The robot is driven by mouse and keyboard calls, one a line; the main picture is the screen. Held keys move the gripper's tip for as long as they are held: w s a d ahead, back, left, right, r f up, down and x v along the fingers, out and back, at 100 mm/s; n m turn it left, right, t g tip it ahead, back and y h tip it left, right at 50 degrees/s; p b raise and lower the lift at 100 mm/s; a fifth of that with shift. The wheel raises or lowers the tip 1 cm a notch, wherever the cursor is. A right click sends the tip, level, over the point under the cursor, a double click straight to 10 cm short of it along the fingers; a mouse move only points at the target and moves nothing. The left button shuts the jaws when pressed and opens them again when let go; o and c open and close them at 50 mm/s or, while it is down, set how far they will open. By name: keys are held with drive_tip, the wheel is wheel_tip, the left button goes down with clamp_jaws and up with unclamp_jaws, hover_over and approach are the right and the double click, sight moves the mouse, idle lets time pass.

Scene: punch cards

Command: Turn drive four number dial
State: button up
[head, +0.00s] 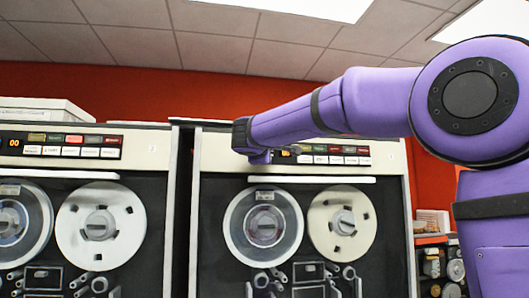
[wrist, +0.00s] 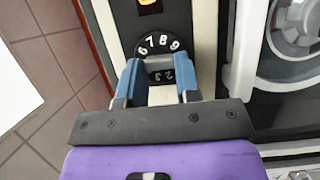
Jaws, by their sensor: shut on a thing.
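The number dial (wrist: 158,42) is black with white digits around it; 6, 7, 8 and 9 show above its pale central grip, and digits that look like 2 and 3 show below. My gripper (wrist: 158,68) has its two blue fingers on either side of that grip, shut on it. In the head view my gripper (head: 258,156) is at the upper left of the right tape drive's panel (head: 215,152) and hides the dial there. An orange lit display (wrist: 147,3) is just above the dial, cut off by the frame edge.
A second tape drive (head: 150,148) stands close on the left, with an orange display reading 00 (head: 14,143). Tape reels (head: 263,226) sit below the panel. Lit buttons (head: 335,155) lie right of my gripper. Shelves with small items (head: 440,265) are at right.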

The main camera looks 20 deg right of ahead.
drive_tip(key=o, duration=0.9)
drive_tip(key=v, duration=1)
drive_tip(key=shift+s+a, duration=0.25)
drive_tip(key=shift+s, duration=0.05)
